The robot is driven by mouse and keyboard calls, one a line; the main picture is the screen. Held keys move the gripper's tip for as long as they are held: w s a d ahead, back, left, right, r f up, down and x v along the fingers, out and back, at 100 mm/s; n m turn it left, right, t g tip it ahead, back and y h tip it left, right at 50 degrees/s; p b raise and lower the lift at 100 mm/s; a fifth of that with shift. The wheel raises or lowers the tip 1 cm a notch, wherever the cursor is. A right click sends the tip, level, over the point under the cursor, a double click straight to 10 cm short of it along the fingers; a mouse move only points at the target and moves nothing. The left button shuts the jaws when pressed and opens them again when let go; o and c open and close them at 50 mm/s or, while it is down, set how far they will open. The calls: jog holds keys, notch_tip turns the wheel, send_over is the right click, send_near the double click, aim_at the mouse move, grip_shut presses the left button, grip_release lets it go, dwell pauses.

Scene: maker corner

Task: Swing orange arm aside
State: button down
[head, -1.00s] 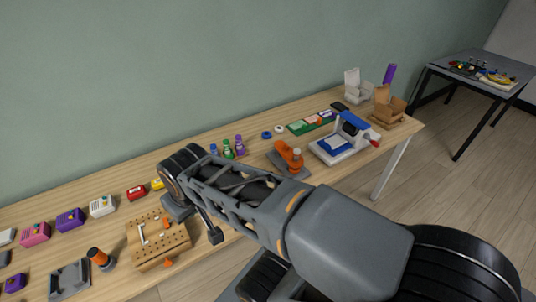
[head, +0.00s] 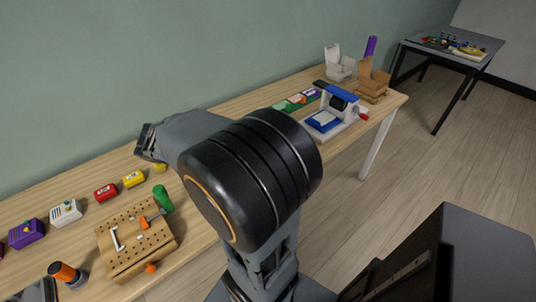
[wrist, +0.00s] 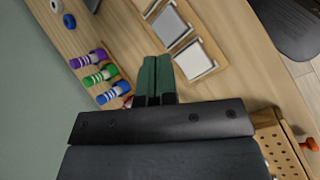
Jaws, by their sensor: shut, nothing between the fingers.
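My gripper (wrist: 157,78) has dark green fingers, pressed together with nothing between them, above the wooden bench. The knob also shows at the right edge of the wrist view (wrist: 311,143).
A wooden tray with grey plates (wrist: 195,60) lies ahead. A blue and white machine (head: 332,115) and cardboard boxes (head: 372,85) stand at the bench's right end.

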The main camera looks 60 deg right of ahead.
jog(key=w+d+f+n+g+h+b, duration=0.1)
jog(key=d+f+n+h+b, duration=0.2)
jog(key=d, duration=0.4)
jog(key=w+d+f+n+g+h+b, duration=0.1)
jog(key=d+f+n+g+h+b, duration=0.1)
jog(key=d+f, duration=0.3)
jog(key=shift+w+d+n+g+h+b, duration=0.3)
jog(key=shift+w+d+n+h+b, duration=0.1)
jog(key=shift+d+n+h, duration=0.4)
jog(key=shift+s+d, duration=0.1)
jog(key=shift+d, duration=0.1)
jog(key=b+x, duration=0.1)
jog(key=x, duration=1.1)
jog(key=shift+s+d+r, duration=0.15)
jog(key=shift+s+d, duration=0.05)
jog(key=shift+d, duration=0.05)
jog(key=shift+s+d+b, duration=0.25)
jog(key=shift+d+b, duration=0.05)
jog(key=shift+d, duration=0.25)
